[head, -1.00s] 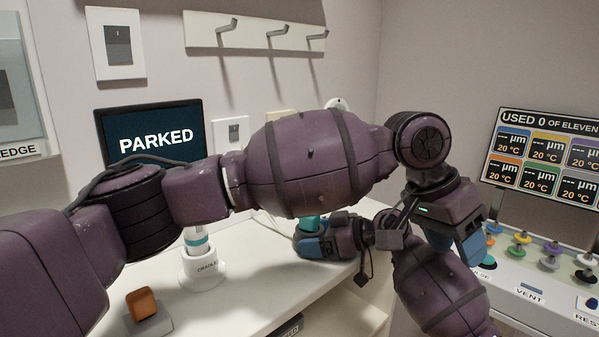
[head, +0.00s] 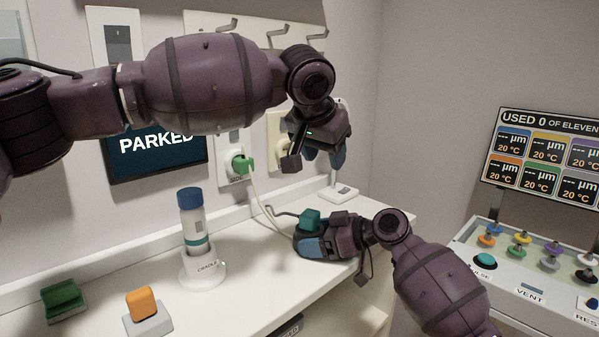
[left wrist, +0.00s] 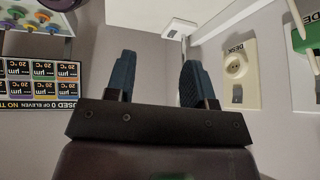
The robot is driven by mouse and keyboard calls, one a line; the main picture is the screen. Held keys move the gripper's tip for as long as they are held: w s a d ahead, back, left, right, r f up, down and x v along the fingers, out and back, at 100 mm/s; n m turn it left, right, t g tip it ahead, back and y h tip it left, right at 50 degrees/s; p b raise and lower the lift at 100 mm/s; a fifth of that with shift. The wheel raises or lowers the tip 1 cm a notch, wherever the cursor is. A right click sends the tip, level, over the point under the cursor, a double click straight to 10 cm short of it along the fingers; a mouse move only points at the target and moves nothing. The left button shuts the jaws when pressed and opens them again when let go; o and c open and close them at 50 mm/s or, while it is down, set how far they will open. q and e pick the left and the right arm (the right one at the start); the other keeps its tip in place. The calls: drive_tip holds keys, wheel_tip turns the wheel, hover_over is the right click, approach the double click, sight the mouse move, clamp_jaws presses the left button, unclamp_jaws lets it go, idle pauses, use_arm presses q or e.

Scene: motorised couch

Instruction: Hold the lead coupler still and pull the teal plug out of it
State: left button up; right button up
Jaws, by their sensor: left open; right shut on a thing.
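The teal plug (head: 310,220) shows just above the blue fingers of my right gripper (head: 311,247), low over the white counter. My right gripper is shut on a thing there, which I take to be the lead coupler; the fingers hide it. A dark lead runs left from the teal plug, and a white cord comes down from the wall behind the gripper. My left gripper (head: 324,158) is above and apart from the plug, near the wall. In the left wrist view the left gripper (left wrist: 158,75) is open with nothing between its fingers.
A green plug (head: 242,163) sits in the side wall socket. The desk socket (left wrist: 237,70) is empty. A blue-capped bottle (head: 192,215) stands in a cradle (head: 203,271). An orange block (head: 142,303) and a green block (head: 62,298) are at front left. A button console (head: 530,290) stands at right.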

use_arm(q)
drive_tip(key=n+g, duration=0.2)
approach(309, 213)
drive_tip(key=r, duration=0.1)
drive_tip(key=shift+y, duration=0.3)
drive_tip(key=x, duration=1.1)
drive_tip(key=shift+d+f, duration=0.25)
drive_tip(key=shift+f, duration=0.1)
drive_tip(key=c, duration=0.8)
drive_tip(key=shift+c, duration=0.3)
drive_tip(key=shift+r, duration=2)
wheel_tip(309, 213, up, 7)
